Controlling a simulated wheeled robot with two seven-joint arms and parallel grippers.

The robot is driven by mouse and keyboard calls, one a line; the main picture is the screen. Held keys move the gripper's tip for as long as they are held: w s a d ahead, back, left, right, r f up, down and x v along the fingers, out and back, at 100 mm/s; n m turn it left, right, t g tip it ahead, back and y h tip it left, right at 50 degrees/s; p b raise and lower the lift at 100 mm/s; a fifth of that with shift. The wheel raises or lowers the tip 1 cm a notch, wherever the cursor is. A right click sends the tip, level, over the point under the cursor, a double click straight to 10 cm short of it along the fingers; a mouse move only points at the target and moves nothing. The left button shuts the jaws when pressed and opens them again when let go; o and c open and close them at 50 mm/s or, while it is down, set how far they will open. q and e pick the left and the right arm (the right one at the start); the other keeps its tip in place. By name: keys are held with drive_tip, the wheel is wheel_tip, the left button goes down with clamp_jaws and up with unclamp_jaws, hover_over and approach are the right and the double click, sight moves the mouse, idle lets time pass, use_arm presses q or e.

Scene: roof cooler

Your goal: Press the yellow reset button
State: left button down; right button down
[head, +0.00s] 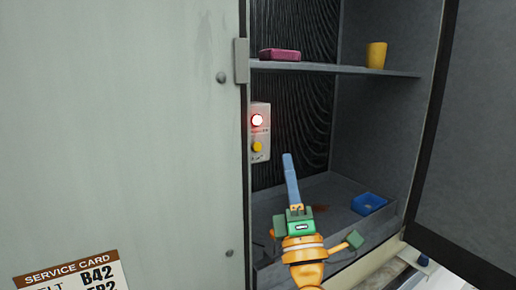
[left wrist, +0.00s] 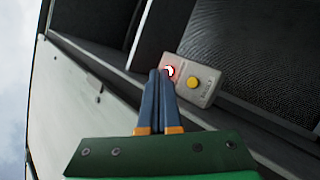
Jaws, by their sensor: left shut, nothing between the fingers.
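The yellow reset button (head: 257,146) sits on a pale control box (head: 265,131) inside the cabinet opening, just right of the door-side edge. A red lit lamp (head: 257,120) is above it. In the left wrist view the yellow button (left wrist: 192,82) is right of the fingertips, and the red lamp (left wrist: 169,71) is partly behind them. In the left wrist view the gripper (left wrist: 158,72) shows shut fingers. My right gripper is not in view.
A shelf (head: 340,69) above holds a pink block (head: 279,55) and a yellow cup (head: 376,55). A blue tray (head: 369,204) lies in the cabinet bottom. A grey panel (head: 120,130) with a service card (head: 72,275) fills the left; an open door (head: 480,150) stands right.

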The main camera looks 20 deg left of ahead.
use_arm(q)
drive_tip(key=b, duration=0.2)
approach(259, 137)
wheel_tip(259, 137, up, 3)
drive_tip(key=w, duration=0.2)
drive_tip(key=shift+w+a+r, duration=0.1)
drive_tip(key=shift+a+r, duration=0.1)
drive_tip(key=shift+a, duration=0.1)
drive_tip(key=shift+a, duration=0.1)
idle(1.4)
drive_tip(key=shift+w+a, duration=0.25)
drive_tip(key=shift+w+a, duration=0.3)
idle(0.9)
drive_tip(key=shift+s+d, duration=0.1)
drive_tip(key=shift+s+d+p, duration=0.45)
drive_tip(key=shift+d+p, duration=0.05)
